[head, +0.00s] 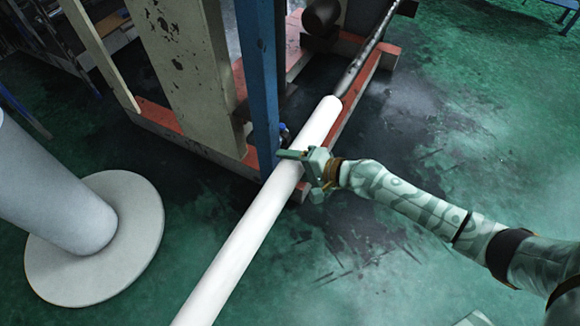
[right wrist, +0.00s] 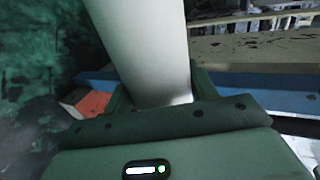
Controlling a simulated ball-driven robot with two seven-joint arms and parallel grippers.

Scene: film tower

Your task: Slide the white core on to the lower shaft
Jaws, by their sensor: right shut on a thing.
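The white core (head: 250,235) is a long white tube that slants across the middle of the head view. My right gripper (head: 306,160) is shut on it, nearer its far end. In the right wrist view the core (right wrist: 146,45) stands between the two green fingers. The lower shaft (head: 366,62) is a dark, worn bar running to the top right. Its near part meets the core's far end, roughly in line with it. I cannot tell whether the shaft is inside the tube. The core's near end is cut off by the picture's bottom edge. My left gripper is not in view.
A blue post (head: 258,75) rises close beside the core, left of my gripper. A worn beige panel (head: 190,60) and a red base frame (head: 362,100) stand behind. A pale column on a round disc (head: 125,205) is at the left. Green floor (head: 480,110) is clear at the right.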

